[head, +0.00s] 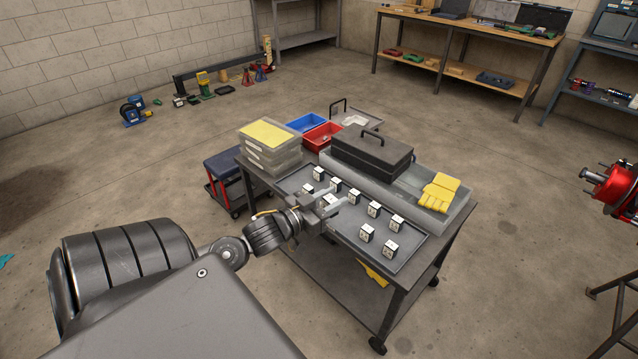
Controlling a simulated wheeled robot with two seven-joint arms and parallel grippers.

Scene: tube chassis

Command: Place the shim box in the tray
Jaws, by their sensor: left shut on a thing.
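A shallow grey tray (415,262) lies on the top of a dark wheeled cart. Several small white shim boxes with dark sides stand in it, among them one at the near right (390,248), one by the right edge (397,222) and one at the far left (308,188). My left gripper (326,204) is over the tray's left-front part, shut on a shim box (329,199) that is partly hidden by the fingers. I cannot tell whether this box touches the tray floor. My right gripper is not in view.
A black toolbox (372,152) and yellow gloves (439,192) sit on a larger grey container behind the tray. Stacked grey cases with a yellow top (268,134) stand at the cart's back left. Red (322,136) and blue (306,123) bins are beyond.

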